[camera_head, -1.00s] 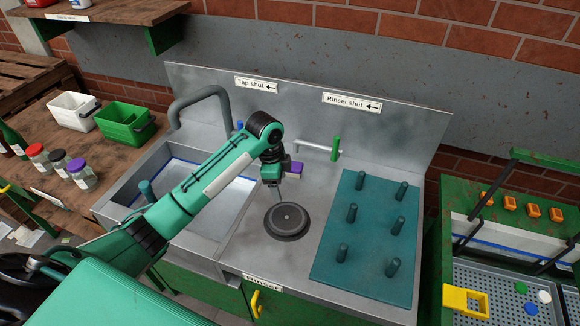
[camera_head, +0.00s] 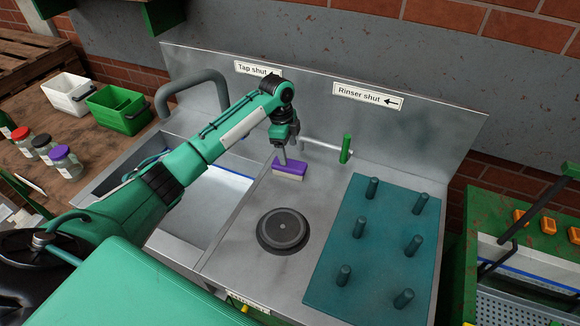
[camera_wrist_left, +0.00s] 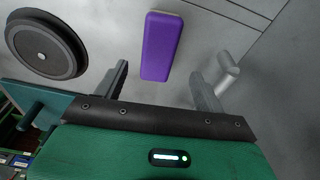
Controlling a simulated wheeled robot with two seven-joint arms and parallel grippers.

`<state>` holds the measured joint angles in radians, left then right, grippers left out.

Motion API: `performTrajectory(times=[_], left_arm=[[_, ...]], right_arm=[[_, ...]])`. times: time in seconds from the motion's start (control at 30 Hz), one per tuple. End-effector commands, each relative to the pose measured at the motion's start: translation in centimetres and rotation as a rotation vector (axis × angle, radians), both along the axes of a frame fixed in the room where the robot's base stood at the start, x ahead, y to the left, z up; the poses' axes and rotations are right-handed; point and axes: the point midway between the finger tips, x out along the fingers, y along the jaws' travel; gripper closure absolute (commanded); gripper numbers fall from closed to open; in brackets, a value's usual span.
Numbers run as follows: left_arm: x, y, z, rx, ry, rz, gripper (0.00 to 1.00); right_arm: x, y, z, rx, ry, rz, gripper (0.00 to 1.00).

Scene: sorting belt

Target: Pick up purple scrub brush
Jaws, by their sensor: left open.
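The purple scrub brush (camera_head: 290,169) with a pale underside lies on the steel counter, behind the round black disc. My left gripper (camera_head: 284,158) is above the brush, pointing down, and partly covers it in the head view. In the left wrist view, the purple back of the brush (camera_wrist_left: 162,46) shows lengthwise, just beyond the two open fingers (camera_wrist_left: 160,73). The fingers lie to either side of its line and are not closed on it. Whether a finger touches the brush cannot be told. My right gripper is not in view.
The black rinser disc (camera_head: 283,231) is in front of the brush. A green-handled tap (camera_head: 345,149) stands right of it, and a teal peg board (camera_head: 375,250) farther right. The sink (camera_head: 205,210) is left. The steel backsplash (camera_head: 410,125) rises behind.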

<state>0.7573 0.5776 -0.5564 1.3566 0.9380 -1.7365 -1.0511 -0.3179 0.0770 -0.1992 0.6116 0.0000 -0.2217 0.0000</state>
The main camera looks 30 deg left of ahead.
Motion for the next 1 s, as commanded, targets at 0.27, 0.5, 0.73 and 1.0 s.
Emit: performTrajectory(times=[0.27, 0.5, 0.73, 1.0], left_arm=[[0.0, -0.3, -2.6, 0.000, 0.000, 0.001, 0.29], [-0.4, -0.5, -5.8, 0.000, 0.004, 0.001, 0.29], [-0.2, -0.7, -7.7, 0.000, -0.001, 0.001, 0.29], [-0.2, -0.7, -7.7, 0.000, -0.001, 0.001, 0.47]], right_arm=[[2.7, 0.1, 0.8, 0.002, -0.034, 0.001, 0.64], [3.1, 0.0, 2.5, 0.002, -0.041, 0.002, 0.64], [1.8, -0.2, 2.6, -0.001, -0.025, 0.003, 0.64], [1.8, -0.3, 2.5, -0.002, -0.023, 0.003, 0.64]])
